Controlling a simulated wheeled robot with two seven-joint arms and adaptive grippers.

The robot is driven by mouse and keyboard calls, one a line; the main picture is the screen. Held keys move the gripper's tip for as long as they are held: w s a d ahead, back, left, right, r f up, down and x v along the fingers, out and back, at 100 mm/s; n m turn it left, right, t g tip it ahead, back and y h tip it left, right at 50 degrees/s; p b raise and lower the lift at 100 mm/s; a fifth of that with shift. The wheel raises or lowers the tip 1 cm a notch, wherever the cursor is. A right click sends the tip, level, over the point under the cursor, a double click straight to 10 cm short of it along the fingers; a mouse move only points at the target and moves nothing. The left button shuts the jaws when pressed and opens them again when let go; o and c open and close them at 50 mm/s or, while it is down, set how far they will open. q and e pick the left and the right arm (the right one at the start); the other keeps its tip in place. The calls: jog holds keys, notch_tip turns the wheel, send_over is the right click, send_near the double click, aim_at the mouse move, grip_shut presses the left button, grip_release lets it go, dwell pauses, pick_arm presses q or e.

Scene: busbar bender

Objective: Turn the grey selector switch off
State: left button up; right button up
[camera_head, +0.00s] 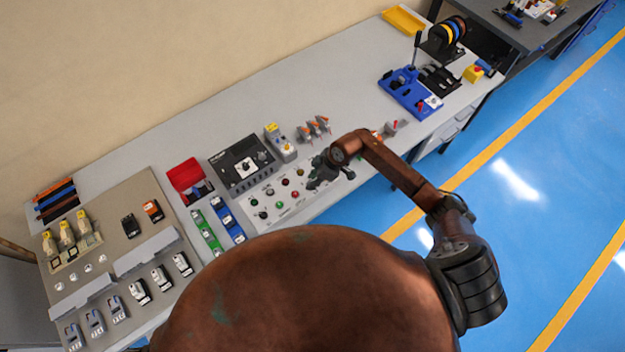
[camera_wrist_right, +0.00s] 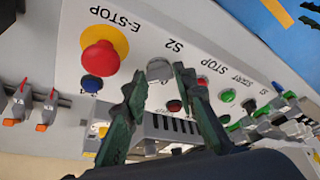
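A pale panel (camera_head: 312,193) with several buttons lies on the bench. It fills the middle of the right wrist view (camera_wrist_right: 192,32). There a grey knob (camera_wrist_right: 159,69), below the upside-down label S2, appears to be the selector switch. My right gripper (camera_head: 319,178) is over the panel's right part in the head view and hides what lies under it. In the wrist view its dark green fingers (camera_wrist_right: 160,77) are apart, with the grey knob between their tips. I see no clear contact. The knob's turned position is hard to tell. My left gripper is not in view.
A red E-STOP mushroom (camera_wrist_right: 100,57) and a blue button (camera_wrist_right: 92,83) sit left of the fingers. A red button (camera_wrist_right: 203,80) and green buttons (camera_wrist_right: 228,96) sit to the right. A black device (camera_head: 240,163) stands behind the panel. Bare bench (camera_head: 345,95) lies farther back.

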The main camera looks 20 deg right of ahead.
grip_shut()
jog(key=shift+n, duration=0.3)
jog(key=n, duration=0.1)
jog(key=n+g, duration=0.1)
jog(key=n, duration=0.1)
jog(key=shift+w+d+n+b, duration=0.15)
jog(key=shift+w+n+b, duration=0.15)
jog(key=shift+b, duration=0.1)
jog(key=n+g+b, duration=0.1)
jog(key=n, duration=0.2)
jog(key=shift+w+n+g, duration=0.1)
jog(key=shift+n+g, duration=0.2)
jog(key=shift+g, duration=0.1)
jog(key=n+g+b, duration=0.1)
jog(key=n+b, duration=0.3)
jog(key=n, duration=0.1)
jog(key=shift+w+f+g+h, duration=0.1)
jog(key=shift+w+g+h, duration=0.1)
jog(key=shift+g+h, duration=0.15)
jog(key=n+b, duration=0.1)
jog(key=n+g+h+b, duration=0.1)
jog(key=n, duration=0.1)
jog(key=n+b, duration=0.1)
jog(key=n, duration=0.1)
jog(key=shift+a, duration=0.35)
jog(key=shift+h, duration=0.25)
